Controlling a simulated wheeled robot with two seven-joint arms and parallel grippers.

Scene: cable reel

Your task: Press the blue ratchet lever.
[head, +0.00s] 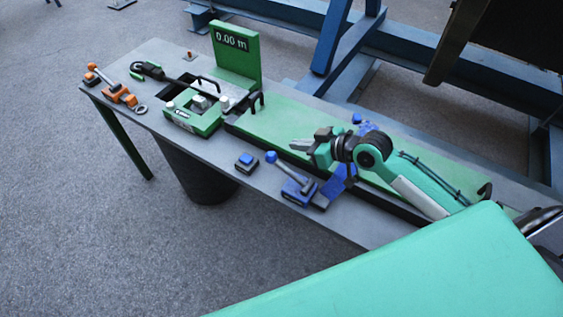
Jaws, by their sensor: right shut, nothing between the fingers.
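The blue ratchet lever (288,172) is a grey rod with a blue knob at its upper left end. It rises at a slant from a blue base (298,191) near the front edge of the grey bench. My right gripper (300,145) is over the green strip of the bench, up and right of the knob in the picture. Its fingers point left and are shut with nothing between them. It looks apart from the lever. More blue parts (340,182) show beside the base, partly behind my right arm. My left gripper is not in view.
A blue button box (246,163) sits left of the lever. A green block (192,116), a green display reading 0.00 m (235,55) and an orange lever device (118,93) stand farther left. Blue steel beams (330,45) stand behind the bench.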

